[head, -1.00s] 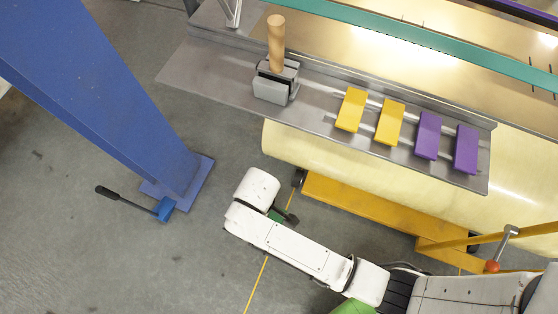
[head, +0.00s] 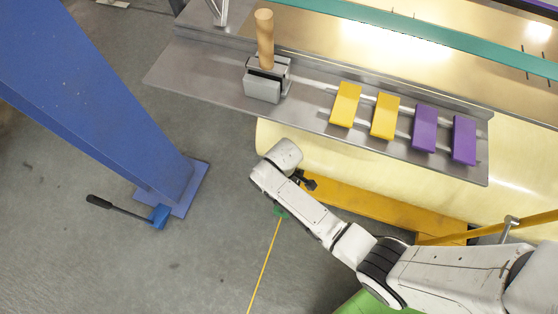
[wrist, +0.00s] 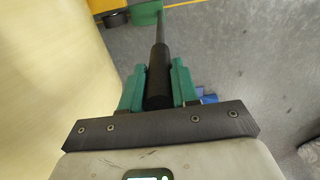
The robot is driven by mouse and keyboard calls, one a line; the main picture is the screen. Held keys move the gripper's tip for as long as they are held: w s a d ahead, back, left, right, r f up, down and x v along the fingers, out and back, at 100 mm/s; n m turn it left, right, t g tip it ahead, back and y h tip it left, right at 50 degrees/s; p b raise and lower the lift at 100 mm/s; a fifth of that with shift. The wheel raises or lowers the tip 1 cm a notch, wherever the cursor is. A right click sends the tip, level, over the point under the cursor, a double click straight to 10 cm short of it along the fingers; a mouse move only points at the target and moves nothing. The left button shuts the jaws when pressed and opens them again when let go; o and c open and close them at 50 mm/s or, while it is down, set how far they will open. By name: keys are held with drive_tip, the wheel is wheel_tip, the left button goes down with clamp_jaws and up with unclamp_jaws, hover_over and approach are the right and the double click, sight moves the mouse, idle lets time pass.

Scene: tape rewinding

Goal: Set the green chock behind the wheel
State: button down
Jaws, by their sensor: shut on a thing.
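My gripper (wrist: 157,82), with green fingers, is shut on the black handle of the green chock. The handle's rod runs away from the fingers to the green chock (wrist: 146,13), at the top of the wrist view. In the head view a small part of the green chock (head: 280,211) shows below my white arm, by the yellow floor line. I cannot tell whether chock and wheel touch.
The yellow base (head: 360,203) lies under a large cream roll (head: 330,159). A grey shelf (head: 200,75) with yellow and purple blocks overhangs it. A blue chock (head: 160,216) with a black handle lies by the blue column (head: 110,100). The floor between is clear.

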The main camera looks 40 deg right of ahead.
drive_tip(key=shift+w+d+f, duration=0.15)
drive_tip(key=shift+w+d+f+b, duration=0.15)
drive_tip(key=shift+f+b, duration=0.35)
drive_tip(key=shift+f, duration=1.3)
drive_tip(key=c, duration=0.8)
unclamp_jaws()
drive_tip(key=shift+s, duration=0.2)
drive_tip(key=shift+c, duration=0.2)
wheel_tip(320, 180, up, 12)
drive_tip(key=p, duration=0.3)
